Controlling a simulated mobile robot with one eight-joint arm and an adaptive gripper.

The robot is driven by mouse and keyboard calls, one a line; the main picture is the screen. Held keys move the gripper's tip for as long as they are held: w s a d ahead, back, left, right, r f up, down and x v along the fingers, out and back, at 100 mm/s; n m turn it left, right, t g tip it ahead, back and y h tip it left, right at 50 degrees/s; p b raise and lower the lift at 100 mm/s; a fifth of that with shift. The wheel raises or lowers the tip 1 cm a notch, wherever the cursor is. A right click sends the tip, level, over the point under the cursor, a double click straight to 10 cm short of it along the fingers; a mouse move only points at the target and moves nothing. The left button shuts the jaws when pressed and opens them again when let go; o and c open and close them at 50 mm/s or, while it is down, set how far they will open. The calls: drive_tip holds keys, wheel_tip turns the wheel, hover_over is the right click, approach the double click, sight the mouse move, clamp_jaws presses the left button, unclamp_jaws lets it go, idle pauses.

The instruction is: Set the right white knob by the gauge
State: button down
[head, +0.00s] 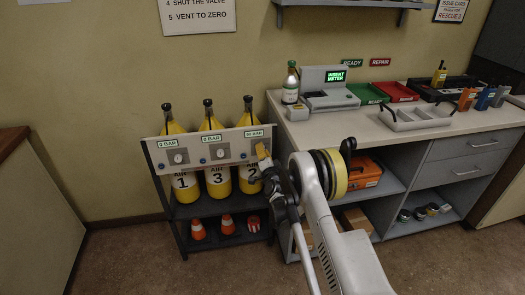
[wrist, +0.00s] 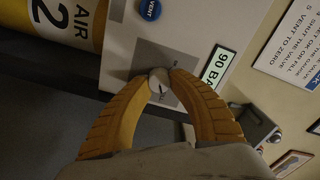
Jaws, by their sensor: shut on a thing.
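The right white knob (wrist: 158,82) sits on a grey plate of the panel (head: 200,137). In the wrist view the two yellow fingertips of my gripper (wrist: 160,76) press on it from both sides, shut on it. A dark pointer line shows on the knob's face. In the head view my gripper (head: 262,150) is at the panel's right end and hides the right knob.
Two other white knobs, left (head: 180,156) and middle (head: 221,152), sit under gauges reading 0 BAR. A blue vent button (wrist: 149,9) is near the held knob. Yellow cylinders (head: 217,184) stand behind the panel. The counter (head: 345,135) stands to the right.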

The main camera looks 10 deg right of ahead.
drive_tip(key=c, duration=1.1)
unclamp_jaws()
drive_tip(key=shift+c, duration=0.2)
drive_tip(key=s, duration=0.7)
drive_tip(key=shift+s, duration=0.25)
